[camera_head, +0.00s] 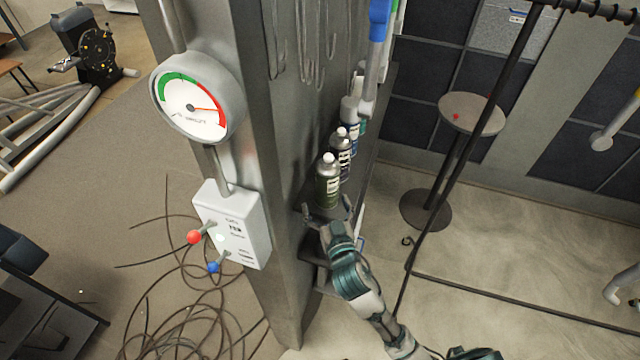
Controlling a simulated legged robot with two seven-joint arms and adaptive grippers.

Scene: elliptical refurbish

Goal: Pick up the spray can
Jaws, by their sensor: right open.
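A dark green spray can (327,187) with a white cap stands upright at the near end of a narrow shelf on the side of the grey column. My right gripper (327,208) is open at the near end of the shelf. Its fingers are spread to either side of the can's lower part. I cannot tell whether they touch it. The base of the can is hidden by the gripper. My left gripper is not in view.
Behind the can stand a dark can (341,158) and a grey-white can (350,112) in a row. The column (262,130) carries a round gauge (194,100) and a white control box (232,222). A round table (472,112) and a black pole (470,130) stand to the right.

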